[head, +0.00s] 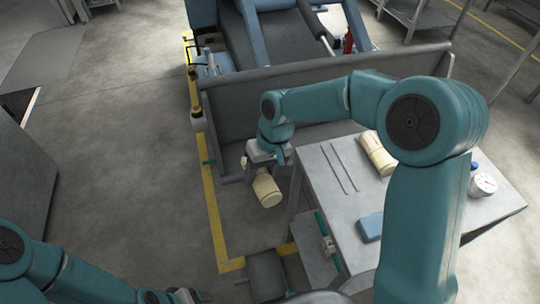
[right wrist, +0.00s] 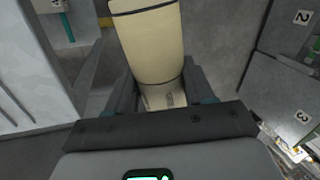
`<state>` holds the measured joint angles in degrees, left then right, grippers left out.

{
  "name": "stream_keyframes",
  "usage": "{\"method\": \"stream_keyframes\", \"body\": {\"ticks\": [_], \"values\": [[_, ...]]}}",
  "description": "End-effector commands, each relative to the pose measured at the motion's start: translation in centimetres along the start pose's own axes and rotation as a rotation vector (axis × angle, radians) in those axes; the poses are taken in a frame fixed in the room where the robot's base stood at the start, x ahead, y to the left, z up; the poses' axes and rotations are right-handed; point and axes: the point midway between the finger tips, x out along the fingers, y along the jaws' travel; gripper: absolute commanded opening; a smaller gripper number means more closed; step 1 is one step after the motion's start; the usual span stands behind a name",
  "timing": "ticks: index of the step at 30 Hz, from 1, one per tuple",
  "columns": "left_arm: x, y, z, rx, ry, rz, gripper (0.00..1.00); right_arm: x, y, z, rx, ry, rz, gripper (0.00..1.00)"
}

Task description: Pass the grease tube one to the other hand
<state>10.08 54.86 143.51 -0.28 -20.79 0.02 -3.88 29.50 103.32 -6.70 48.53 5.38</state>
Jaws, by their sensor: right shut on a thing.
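A cream grease tube (head: 267,190) hangs from my right gripper (head: 262,168) in the head view, to the left of the steel table and clear of it. The gripper is shut on it. The right wrist view shows the tube (right wrist: 150,45) close up between the two dark fingers, with thin dark bands around it. My left gripper (head: 185,296) is low at the bottom edge of the head view, apart from the tube. Only a small part of it shows, and its jaws cannot be made out.
A large grey machine panel (head: 240,110) stands behind. Open floor (head: 130,180) lies to the left.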

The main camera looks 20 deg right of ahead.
Motion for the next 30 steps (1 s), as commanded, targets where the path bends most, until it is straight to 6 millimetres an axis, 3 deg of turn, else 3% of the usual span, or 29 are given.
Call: {"method": "stream_keyframes", "body": {"ticks": [9,15,20,21,27,30], "values": [[0.0,0.0,0.0,0.0,0.0,0.0,0.78,3.5,-10.1,-1.5,-0.124,-0.034,0.001,0.21],[0.0,0.0,0.0,0.0,0.0,0.0,0.78,5.2,-15.1,-2.3,-0.182,-0.05,0.001,0.21],[0.0,0.0,0.0,0.0,0.0,0.0,0.78,5.9,-17.3,-2.7,-0.208,-0.057,0.0,0.21],[0.0,0.0,0.0,0.0,0.0,0.0,0.83,6.0,-17.6,-2.7,-0.211,-0.059,0.0,0.21],[0.0,0.0,-0.1,-0.001,0.004,0.001,0.83,6.2,-18.0,-2.8,-0.215,-0.06,0.0,0.21],[-0.4,0.1,-1.3,-0.014,0.045,0.02,0.83,6.2,-18.0,-2.8,-0.215,-0.06,0.0,0.21]]}}
